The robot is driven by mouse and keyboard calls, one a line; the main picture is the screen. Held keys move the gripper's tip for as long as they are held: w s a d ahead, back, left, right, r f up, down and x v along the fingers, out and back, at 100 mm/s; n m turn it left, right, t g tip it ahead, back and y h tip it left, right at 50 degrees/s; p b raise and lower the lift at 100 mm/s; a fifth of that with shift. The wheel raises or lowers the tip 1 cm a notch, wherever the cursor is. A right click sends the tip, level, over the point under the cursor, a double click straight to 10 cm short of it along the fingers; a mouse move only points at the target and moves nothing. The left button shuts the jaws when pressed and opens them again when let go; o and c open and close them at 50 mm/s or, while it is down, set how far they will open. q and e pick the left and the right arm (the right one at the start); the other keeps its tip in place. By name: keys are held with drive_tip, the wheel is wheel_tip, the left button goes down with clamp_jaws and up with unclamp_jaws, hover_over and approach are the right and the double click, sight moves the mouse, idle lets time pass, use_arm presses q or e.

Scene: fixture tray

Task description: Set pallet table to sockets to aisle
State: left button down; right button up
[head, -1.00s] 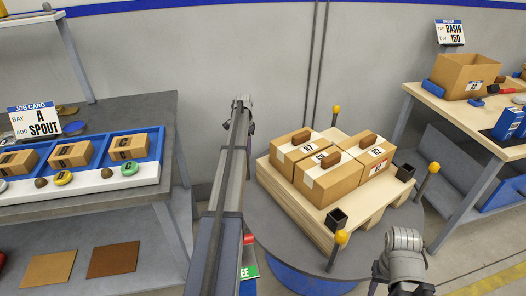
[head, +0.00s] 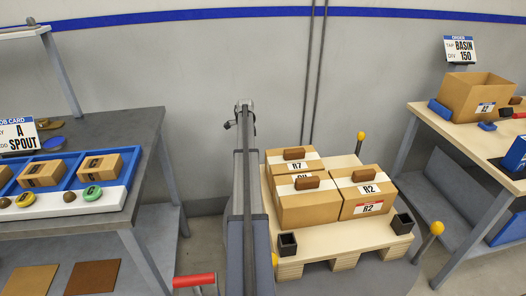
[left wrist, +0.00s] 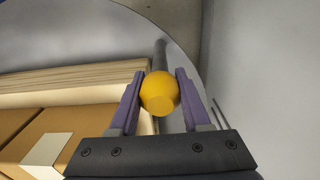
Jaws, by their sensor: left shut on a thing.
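The pallet table is a round turntable (head: 385,278) bearing a wooden pallet (head: 345,240) with labelled cardboard boxes (head: 305,209). Black square sockets, one at the front left (head: 287,244) and one at the front right (head: 402,223), stand on the pallet's near side. Yellow-knobbed posts rise around it, one at the back (head: 361,136) and one at the right (head: 437,228). My left gripper (left wrist: 160,78) is shut on a yellow knob (left wrist: 160,94) in the left wrist view. In the head view my left arm hides that grip. My right gripper is out of view.
At left, a grey bench (head: 150,130) holds a blue tray (head: 130,158) with boxes. At right, a wooden bench (head: 425,112) carries an open carton (head: 470,95). A red handle (head: 195,280) shows at the lower left of my arm. Grey wall stands behind.

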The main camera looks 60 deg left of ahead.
use_arm(q)
drive_tip(key=shift+w, duration=0.45)
drive_tip(key=shift+w+a, duration=0.1)
drive_tip(key=shift+a, duration=0.05)
drive_tip(key=c, duration=0.5)
unclamp_jaws()
drive_tip(key=shift+w, duration=0.15)
drive_tip(key=shift+c, duration=0.2)
drive_tip(key=shift+o, duration=0.9)
drive_tip(key=shift+s, duration=0.2)
drive_tip(key=shift+s, duration=0.1)
drive_tip(key=shift+r+p, duration=0.5)
wheel_tip(320, 180, up, 7)
drive_tip(key=p, duration=0.7)
drive_tip(key=shift+f, duration=0.1)
